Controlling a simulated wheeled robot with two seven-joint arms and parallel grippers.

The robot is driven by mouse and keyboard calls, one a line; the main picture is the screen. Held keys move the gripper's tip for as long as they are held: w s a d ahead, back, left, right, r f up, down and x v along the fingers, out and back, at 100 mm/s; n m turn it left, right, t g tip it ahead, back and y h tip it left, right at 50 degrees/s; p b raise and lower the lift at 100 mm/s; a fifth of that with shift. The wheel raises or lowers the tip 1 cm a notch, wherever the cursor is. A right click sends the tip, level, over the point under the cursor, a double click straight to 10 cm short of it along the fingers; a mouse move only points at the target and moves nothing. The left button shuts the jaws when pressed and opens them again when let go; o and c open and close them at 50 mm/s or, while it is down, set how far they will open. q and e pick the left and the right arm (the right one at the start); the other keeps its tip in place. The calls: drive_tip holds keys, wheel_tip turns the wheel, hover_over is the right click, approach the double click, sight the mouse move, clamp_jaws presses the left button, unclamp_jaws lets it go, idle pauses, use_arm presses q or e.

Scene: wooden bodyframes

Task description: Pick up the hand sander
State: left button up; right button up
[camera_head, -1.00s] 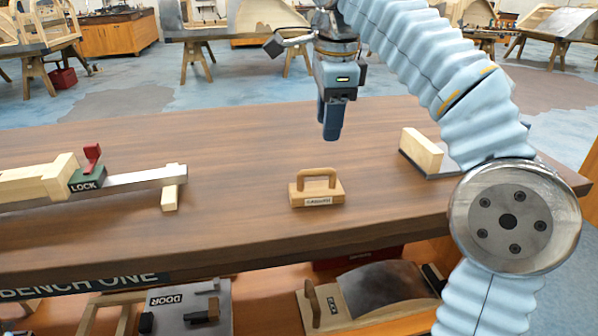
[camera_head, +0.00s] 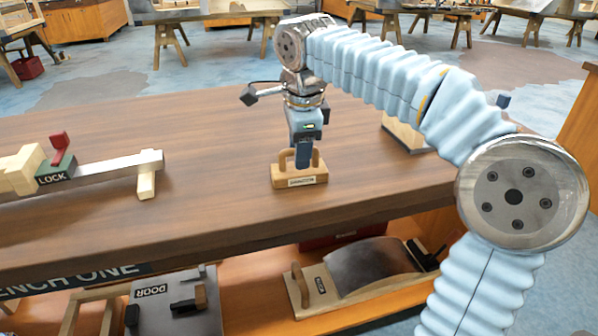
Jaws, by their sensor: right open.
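The hand sander (camera_head: 286,182) is a small wooden block with an arched wooden handle and a label on its front. It sits on the brown workbench top (camera_head: 215,150), near the middle. My right gripper (camera_head: 303,160) points straight down at the sander, with its fingers at the handle and covering part of it. Its jaws are open. I cannot tell whether the fingers touch the handle. My left gripper is out of view.
A wooden piece with a metal bar and a green LOCK block (camera_head: 55,172) lies at the left. Another wooden block (camera_head: 405,134) stands at the right, partly behind my arm. Below the bench, a shelf holds a DOOR panel (camera_head: 150,310) and a curved metal piece (camera_head: 375,268).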

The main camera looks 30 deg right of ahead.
drive_tip(key=shift+w+f, duration=0.1)
drive_tip(key=shift+f, duration=0.4)
drive_tip(key=shift+c, duration=0.2)
clamp_jaws()
drive_tip(key=shift+r, duration=0.1)
